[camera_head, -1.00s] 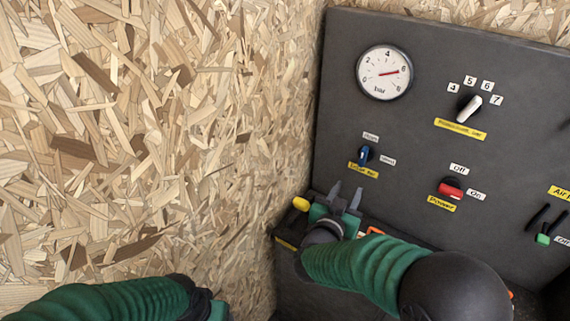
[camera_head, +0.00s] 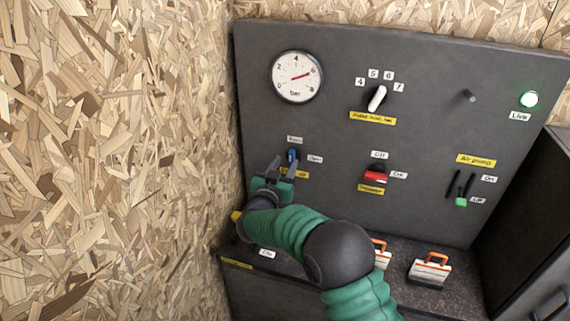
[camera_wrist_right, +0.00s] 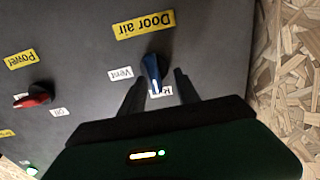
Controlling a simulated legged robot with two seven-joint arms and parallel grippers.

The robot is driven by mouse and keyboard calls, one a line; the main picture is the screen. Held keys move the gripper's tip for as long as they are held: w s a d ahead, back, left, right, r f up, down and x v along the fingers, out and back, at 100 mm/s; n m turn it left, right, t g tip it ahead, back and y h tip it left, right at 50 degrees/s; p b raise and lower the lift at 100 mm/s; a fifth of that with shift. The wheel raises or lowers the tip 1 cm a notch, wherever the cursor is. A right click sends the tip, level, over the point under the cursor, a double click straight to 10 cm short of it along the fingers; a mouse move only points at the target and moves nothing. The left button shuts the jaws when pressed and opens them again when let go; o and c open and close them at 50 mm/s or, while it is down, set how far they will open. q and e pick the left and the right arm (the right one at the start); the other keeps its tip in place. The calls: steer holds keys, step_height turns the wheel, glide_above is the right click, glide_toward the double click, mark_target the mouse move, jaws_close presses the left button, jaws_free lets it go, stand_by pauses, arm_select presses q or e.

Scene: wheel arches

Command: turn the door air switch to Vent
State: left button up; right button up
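The door air switch (camera_head: 292,156) is a small blue knob at the lower left of the dark panel. Its handle also shows in the right wrist view (camera_wrist_right: 153,72), pointing away from the yellow "Door air" label (camera_wrist_right: 144,25) and towards a partly covered white label (camera_wrist_right: 161,91). The Vent label (camera_wrist_right: 120,73) sits to one side of it; in the head view this label (camera_head: 315,159) is right of the knob. My right gripper (camera_head: 281,165) is open just below the knob. In the wrist view its fingers (camera_wrist_right: 160,80) lie either side of the handle's end, without visible contact. My left gripper is out of view.
A red power switch (camera_head: 375,174), a white-handled selector (camera_head: 377,98), a pressure gauge (camera_head: 297,77) and an air pump lever (camera_head: 461,201) are on the panel. A green Live lamp (camera_head: 529,99) glows. Orange-handled items (camera_head: 430,269) stand on the ledge. A chipboard wall (camera_head: 110,160) rises at left.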

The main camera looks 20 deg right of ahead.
steer(key=shift+w+d+f, duration=0.1)
steer(key=shift+w+d, duration=0.2)
steer(key=shift+d, duration=0.8)
steer(key=shift+a, duration=0.6)
steer(key=c, duration=0.7)
jaws_close()
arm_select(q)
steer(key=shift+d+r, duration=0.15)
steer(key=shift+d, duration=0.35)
arm_select(e)
steer(key=shift+d, duration=0.2)
